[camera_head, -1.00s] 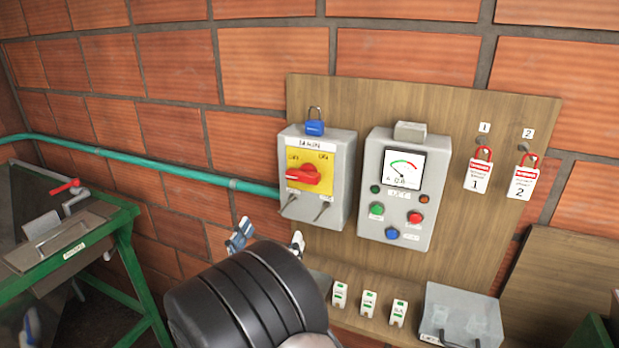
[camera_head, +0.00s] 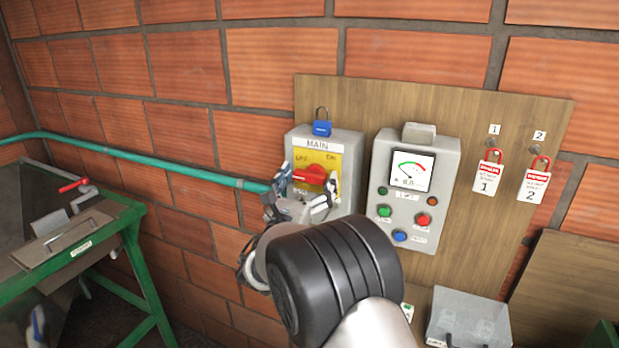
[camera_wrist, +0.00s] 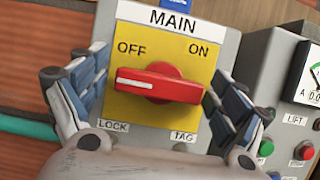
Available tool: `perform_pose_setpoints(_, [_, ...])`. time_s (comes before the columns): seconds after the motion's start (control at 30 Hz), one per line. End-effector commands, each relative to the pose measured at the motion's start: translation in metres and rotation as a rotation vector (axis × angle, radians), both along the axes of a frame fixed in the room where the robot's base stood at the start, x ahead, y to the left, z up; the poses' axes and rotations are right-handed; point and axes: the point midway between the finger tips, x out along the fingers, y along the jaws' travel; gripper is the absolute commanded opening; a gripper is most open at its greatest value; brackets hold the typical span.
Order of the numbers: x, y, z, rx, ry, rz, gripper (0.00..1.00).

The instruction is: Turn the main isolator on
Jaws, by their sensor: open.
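The main isolator is a grey box (camera_head: 349,147) on a wooden board, with a yellow plate (camera_wrist: 180,42) marked OFF and ON under a MAIN label. Its red rotary handle (camera_wrist: 155,83) lies nearly level, with its white mark on the left end, below OFF. The handle also shows in the head view (camera_head: 316,175). My gripper (camera_wrist: 148,90) is open in front of the box, with one finger on each side of the handle. The right finger is close to the handle's right end; whether it touches cannot be told. A blue padlock (camera_head: 322,127) sits on top of the box.
A grey control box (camera_head: 447,160) with a meter and several buttons stands close to the right. A teal pipe (camera_head: 150,160) runs along the brick wall on the left, above a green-framed table (camera_head: 133,250).

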Motion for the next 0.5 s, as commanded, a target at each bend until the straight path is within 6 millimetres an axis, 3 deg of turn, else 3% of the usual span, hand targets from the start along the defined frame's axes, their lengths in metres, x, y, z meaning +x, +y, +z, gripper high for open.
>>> perform_pose_setpoints(0.27, [0.0009,-0.0003,0.0002,-0.001,0.000,0.000,0.89])
perform_pose_setpoints(0.5, [0.0007,-0.0004,0.0001,-0.001,0.000,0.000,0.73])
